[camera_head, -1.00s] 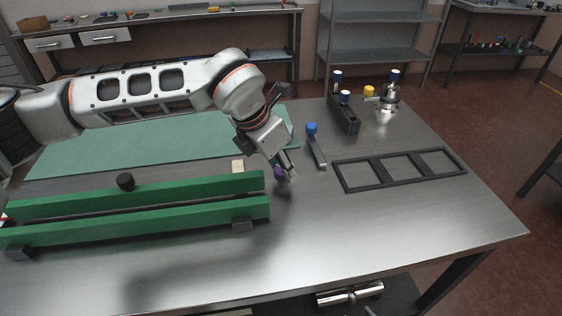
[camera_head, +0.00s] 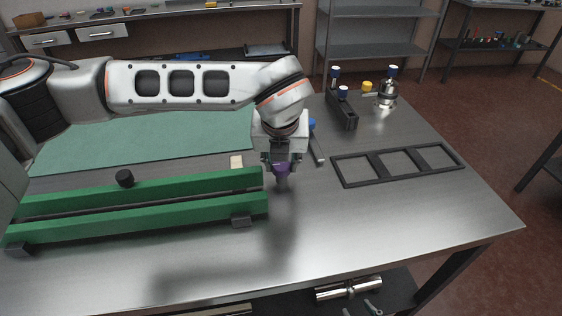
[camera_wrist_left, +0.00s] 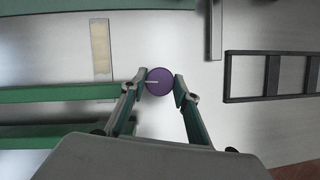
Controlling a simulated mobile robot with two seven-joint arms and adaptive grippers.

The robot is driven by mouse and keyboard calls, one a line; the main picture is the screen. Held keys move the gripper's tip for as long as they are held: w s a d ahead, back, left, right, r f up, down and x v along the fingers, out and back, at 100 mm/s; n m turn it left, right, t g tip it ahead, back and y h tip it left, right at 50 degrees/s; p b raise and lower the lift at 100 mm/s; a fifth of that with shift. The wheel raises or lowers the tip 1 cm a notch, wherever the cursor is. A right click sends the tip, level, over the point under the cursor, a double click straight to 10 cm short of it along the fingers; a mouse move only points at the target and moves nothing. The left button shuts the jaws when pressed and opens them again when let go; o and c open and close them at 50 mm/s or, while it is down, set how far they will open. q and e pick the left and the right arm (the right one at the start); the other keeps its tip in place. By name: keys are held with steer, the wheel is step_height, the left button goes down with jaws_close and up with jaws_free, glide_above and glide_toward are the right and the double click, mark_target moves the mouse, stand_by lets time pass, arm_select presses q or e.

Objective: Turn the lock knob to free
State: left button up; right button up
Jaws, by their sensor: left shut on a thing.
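The purple round lock knob (camera_head: 281,170) stands on a short post just right of the green rails' right end. In the left wrist view the knob (camera_wrist_left: 160,88) is seen from above, with a pale line from its middle to its left edge. My left gripper (camera_head: 281,163) is above the knob, pointing down, its fingers shut on the knob's two sides. In the left wrist view the fingers (camera_wrist_left: 161,86) lie left and right of it. My right gripper is not in view.
The front right of the table (camera_head: 400,225) is clear.

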arm_select(q)
steer(key=shift+n, duration=0.5)
steer(key=o, duration=1.1)
steer(key=v, duration=0.8)
steer(key=shift+d, duration=0.2)
steer(key=shift+s, duration=0.1)
